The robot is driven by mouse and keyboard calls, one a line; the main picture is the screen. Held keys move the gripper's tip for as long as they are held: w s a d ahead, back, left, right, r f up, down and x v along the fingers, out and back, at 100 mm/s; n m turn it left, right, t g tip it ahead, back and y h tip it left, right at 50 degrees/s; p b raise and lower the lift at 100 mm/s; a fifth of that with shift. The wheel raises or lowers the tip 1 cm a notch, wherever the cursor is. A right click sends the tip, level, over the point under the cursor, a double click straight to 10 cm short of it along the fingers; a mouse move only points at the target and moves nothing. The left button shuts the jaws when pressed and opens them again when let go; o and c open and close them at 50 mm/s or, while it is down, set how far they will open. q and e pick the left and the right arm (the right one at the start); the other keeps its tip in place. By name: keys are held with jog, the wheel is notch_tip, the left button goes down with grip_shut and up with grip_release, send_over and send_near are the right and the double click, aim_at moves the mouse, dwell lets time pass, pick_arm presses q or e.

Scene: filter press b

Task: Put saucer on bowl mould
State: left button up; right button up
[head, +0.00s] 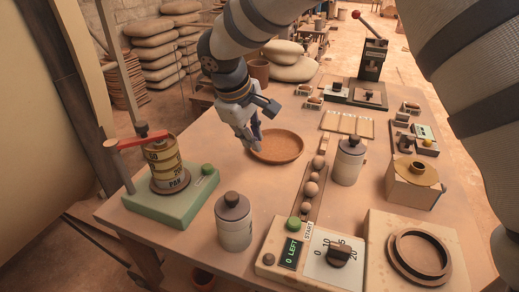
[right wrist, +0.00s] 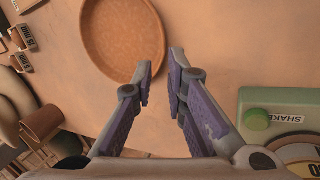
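The saucer (head: 277,147) is a shallow round terracotta dish lying flat on the table, near the middle in the head view. It also shows at the upper left in the right wrist view (right wrist: 123,38). My right gripper (head: 251,143) points down at the saucer's left rim. No part is clearly marked as the bowl mould; a dark ring (head: 419,256) sits on a pale block at the front right. My left gripper is out of view.
A green shaker base (head: 177,206) with stacked yellow pans stands at left. Two lidded grey jars (head: 234,222) (head: 349,160), a row of brown balls (head: 311,188), a START dial panel (head: 330,258) and a lever press (head: 372,62) crowd the table. Bare tabletop lies left of the saucer.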

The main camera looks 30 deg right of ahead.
jog(key=v, duration=0.5)
send_near(260, 163)
jog(key=x, duration=0.3)
jog(key=d+x, duration=0.1)
jog(key=x, duration=0.3)
jog(key=shift+w+r, duration=0.15)
jog(key=shift+r, duration=0.05)
grip_shut()
jog(key=shift+r, duration=0.15)
